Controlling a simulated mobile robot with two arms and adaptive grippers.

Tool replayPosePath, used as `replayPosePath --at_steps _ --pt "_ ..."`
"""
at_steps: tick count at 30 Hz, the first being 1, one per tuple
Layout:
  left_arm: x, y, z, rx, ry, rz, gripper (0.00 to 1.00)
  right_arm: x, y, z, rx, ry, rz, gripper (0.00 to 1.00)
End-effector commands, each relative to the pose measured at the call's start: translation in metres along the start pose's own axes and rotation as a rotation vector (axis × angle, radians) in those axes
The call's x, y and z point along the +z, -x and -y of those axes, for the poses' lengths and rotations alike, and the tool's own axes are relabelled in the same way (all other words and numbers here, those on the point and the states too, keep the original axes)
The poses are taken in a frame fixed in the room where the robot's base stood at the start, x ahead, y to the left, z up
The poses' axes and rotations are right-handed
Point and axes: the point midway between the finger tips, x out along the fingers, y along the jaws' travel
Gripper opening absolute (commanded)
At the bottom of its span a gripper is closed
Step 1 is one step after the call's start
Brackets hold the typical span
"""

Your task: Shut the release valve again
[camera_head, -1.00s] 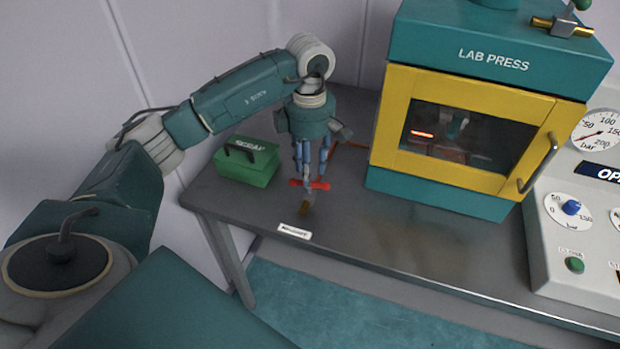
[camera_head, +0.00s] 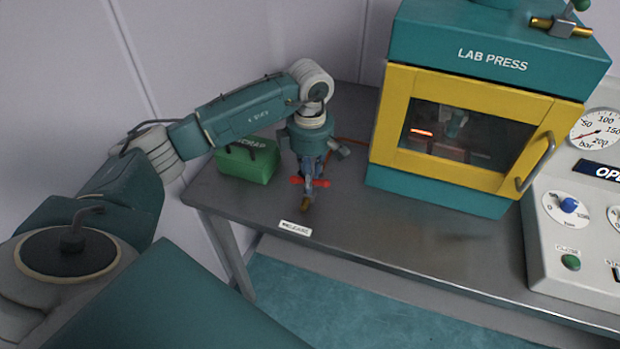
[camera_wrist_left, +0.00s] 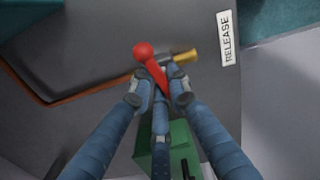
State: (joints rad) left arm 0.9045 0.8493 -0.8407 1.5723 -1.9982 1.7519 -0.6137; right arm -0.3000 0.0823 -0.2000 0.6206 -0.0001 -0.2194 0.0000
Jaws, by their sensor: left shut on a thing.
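The release valve has a red handle (camera_head: 321,184) and a brass spout (camera_head: 305,204). It stands near the front edge of the table, behind the RELEASE label (camera_head: 295,229). In the left wrist view the red handle (camera_wrist_left: 149,58) runs between my fingertips, its round end beyond them, and the brass spout (camera_wrist_left: 187,57) points right. My left gripper (camera_head: 309,176) points down over the valve; the wrist view shows its fingers (camera_wrist_left: 158,95) shut on the handle. The valve's lower body is partly hidden by the fingers. My right gripper is not in view.
A green SCRAP box (camera_head: 248,165) stands close left of the gripper. The lab press (camera_head: 477,128), with its yellow door closed, stands to the right. A control panel with a pressure gauge (camera_head: 598,130) is at the far right. The table front between is clear.

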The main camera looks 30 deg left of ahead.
Motion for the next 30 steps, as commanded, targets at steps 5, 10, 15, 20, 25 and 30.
replayPosePath --at_steps 5,10,15,20,25,30 --pt "0.001 -0.004 -0.002 0.006 -0.112 0.002 0.0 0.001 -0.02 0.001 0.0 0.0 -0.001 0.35" --pt "0.002 -0.001 -0.001 0.004 -0.211 0.002 0.0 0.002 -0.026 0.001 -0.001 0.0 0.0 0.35" --pt "0.002 0.001 -0.001 0.003 -0.214 0.002 0.0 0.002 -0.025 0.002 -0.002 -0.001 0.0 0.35" --pt "0.002 0.001 -0.001 0.003 -0.213 0.002 0.32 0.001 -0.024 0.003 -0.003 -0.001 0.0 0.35" --pt "0.002 0.001 0.0 0.002 -0.212 0.001 0.35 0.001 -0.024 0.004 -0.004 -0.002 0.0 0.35" --pt "0.002 0.002 0.0 0.002 -0.212 0.001 0.35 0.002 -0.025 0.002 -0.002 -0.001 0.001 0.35"
